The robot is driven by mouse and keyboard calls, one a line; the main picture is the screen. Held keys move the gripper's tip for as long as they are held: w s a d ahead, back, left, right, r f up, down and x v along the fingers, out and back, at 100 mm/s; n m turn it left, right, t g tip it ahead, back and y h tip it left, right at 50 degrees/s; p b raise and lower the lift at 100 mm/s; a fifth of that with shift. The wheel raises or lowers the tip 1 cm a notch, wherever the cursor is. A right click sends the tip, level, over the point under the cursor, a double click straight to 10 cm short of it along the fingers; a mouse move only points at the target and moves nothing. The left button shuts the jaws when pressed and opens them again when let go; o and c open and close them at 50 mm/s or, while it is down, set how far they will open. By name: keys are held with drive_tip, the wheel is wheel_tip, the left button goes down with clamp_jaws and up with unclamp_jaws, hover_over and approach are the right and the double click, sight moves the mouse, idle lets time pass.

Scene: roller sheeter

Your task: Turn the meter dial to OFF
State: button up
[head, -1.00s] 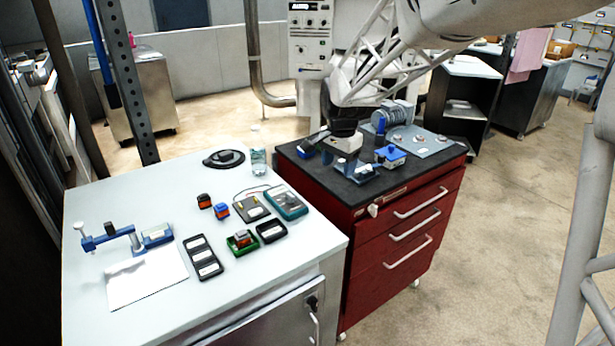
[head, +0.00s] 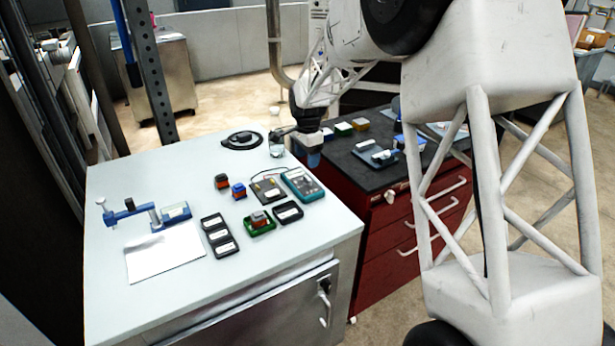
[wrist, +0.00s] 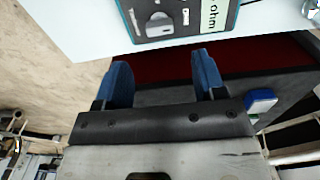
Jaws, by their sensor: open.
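The meter (head: 303,185) is a teal box with a dark face, lying on the white table near its right edge. In the wrist view the meter (wrist: 138,5) is cut off by the top edge. Its grey dial (wrist: 160,24) shows there, beside a white label reading "ohm". I cannot read where the dial points. My gripper (head: 313,160) hangs behind the meter, near the gap between the two tables. Its blue fingers (wrist: 165,75) are apart with nothing between them, and the dial lies beyond their tips. The gripper is not touching the meter.
A glass (head: 277,145) stands close to my gripper, left of it. A black pad (head: 268,188), a green tray (head: 260,227) and a black tray (head: 288,212) lie near the meter. The red cabinet (head: 385,215) with small items stands to the right.

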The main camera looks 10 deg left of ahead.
sight(307, 177)
drive_tip(key=shift+f, duration=0.15)
drive_tip(key=shift+f, duration=3.75)
drive_tip(key=shift+c, duration=0.5)
drive_tip(key=c, duration=0.8)
